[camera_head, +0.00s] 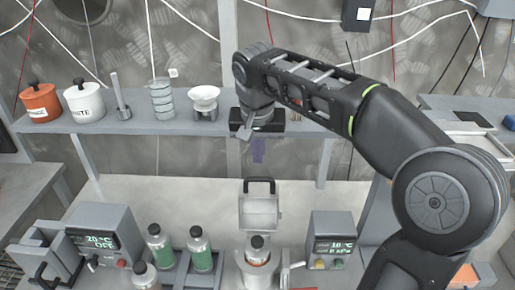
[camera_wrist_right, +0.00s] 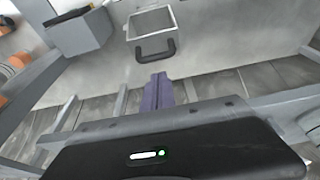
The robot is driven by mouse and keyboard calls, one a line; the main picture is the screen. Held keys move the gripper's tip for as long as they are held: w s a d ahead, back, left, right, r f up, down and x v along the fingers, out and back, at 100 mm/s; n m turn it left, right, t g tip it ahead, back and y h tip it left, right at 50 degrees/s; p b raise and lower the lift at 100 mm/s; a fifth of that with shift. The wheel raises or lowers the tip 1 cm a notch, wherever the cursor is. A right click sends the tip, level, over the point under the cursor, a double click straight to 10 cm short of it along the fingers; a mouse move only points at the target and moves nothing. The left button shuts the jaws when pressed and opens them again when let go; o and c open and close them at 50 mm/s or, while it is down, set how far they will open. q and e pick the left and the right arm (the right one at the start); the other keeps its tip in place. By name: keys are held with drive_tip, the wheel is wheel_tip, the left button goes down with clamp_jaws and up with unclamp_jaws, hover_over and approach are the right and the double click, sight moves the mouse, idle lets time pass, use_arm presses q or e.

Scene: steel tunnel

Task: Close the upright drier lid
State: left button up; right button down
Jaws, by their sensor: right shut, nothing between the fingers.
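The upright drier (camera_head: 257,268) stands at the front centre of the bench in the head view, with a bottle showing in its opening. Its grey lid (camera_head: 260,212) stands raised behind the opening, with a black handle (camera_head: 258,184) at its top edge. In the right wrist view the lid (camera_wrist_right: 135,30) and its handle (camera_wrist_right: 155,50) lie beyond the fingertips. My right gripper (camera_head: 258,158) has purple fingers (camera_wrist_right: 158,80), shut and empty. They point toward the handle from behind and above, apparently apart from it. My left gripper is out of view.
A shelf (camera_head: 180,122) behind holds orange (camera_head: 40,103) and white (camera_head: 84,103) pots and glassware. Control boxes stand left (camera_head: 104,245) and right (camera_head: 333,238) of the drier. Green-filled bottles (camera_head: 200,250) stand in a rack at its left. The bench behind the lid is clear.

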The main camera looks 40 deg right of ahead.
hover_over(258, 187)
wheel_tip(258, 187, down, 6)
drive_tip(key=shift+s+f+p, duration=0.1)
drive_tip(key=shift+p, duration=0.25)
